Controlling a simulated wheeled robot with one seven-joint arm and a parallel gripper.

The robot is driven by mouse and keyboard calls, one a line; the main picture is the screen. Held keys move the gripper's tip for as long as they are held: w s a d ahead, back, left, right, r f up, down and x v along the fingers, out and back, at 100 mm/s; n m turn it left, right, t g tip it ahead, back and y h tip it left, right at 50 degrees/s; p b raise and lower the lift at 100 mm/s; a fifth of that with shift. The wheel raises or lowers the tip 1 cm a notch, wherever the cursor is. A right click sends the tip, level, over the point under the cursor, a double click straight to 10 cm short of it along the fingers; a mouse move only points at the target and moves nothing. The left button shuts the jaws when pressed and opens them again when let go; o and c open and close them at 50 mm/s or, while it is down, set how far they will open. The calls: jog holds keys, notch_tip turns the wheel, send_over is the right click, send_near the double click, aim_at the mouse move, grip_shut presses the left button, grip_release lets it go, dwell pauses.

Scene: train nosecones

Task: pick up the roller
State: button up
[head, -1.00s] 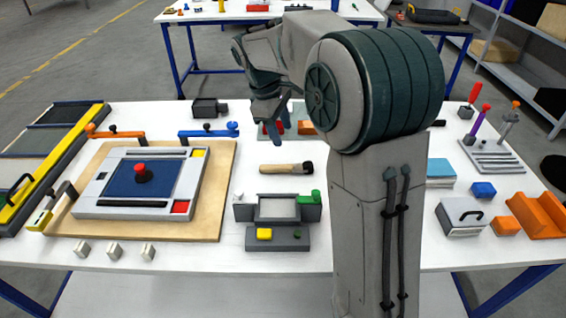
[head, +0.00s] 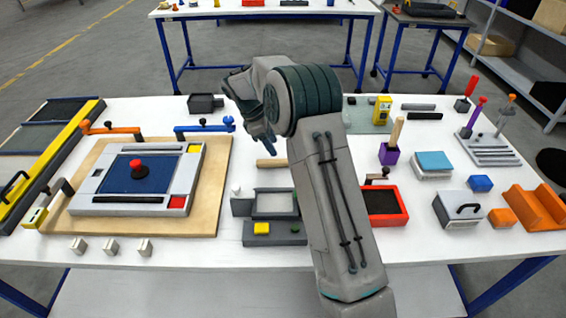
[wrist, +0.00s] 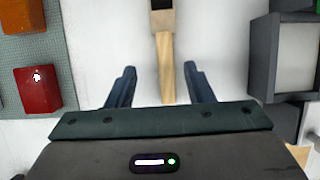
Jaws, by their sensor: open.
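The roller, a tool with a pale wooden handle (head: 268,163), lies on the white table in the head view. My arm covers its right end. In the wrist view its handle (wrist: 165,50) runs up the middle to a dark part at the top edge, where the rest is cut off. My gripper (wrist: 160,72) is open and empty, with the handle's end showing between its two dark blue fingers. I cannot tell the height left between them. In the head view my gripper (head: 268,142) points down just behind the handle.
A grey fixture with a tray (head: 275,203) stands in front of the roller. A wooden board (head: 222,185) with a panel lies left. In the wrist view, a red block (wrist: 37,90) on a green mat (wrist: 50,50) is left and a grey frame (wrist: 263,60) right.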

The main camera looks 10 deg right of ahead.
aim_at(281, 160)
jog(key=x, duration=0.4)
jog(key=s+p+x, duration=0.1)
jog(key=x, duration=0.1)
jog(key=shift+f, duration=0.2)
jog(key=shift+c, duration=0.4)
grip_shut()
